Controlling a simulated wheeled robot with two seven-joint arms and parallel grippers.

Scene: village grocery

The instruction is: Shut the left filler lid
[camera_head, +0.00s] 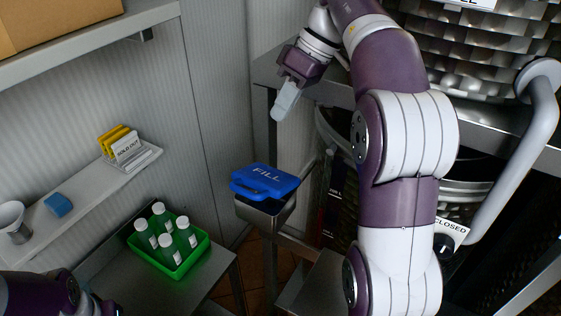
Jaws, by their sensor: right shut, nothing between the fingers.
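A blue lid (265,181) marked FILL lies over the mouth of a metal filler box (262,213), left of my right arm in the head view. It looks roughly level, with its left side sticking out a little past the box. I cannot tell whether it is fully seated. My right gripper (283,108) is shut and empty, its pale fingers pointing down, above the lid in the picture and apart from it. Only part of my left arm shows at the lower left corner; its gripper is out of view.
A green crate (187,261) with several green bottles stands on a metal table at the lower left. A wall shelf (90,196) holds yellow and white signs, a blue block and a funnel. A grey curved handle (540,120) and a CLOSED sign (450,225) are right of my arm.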

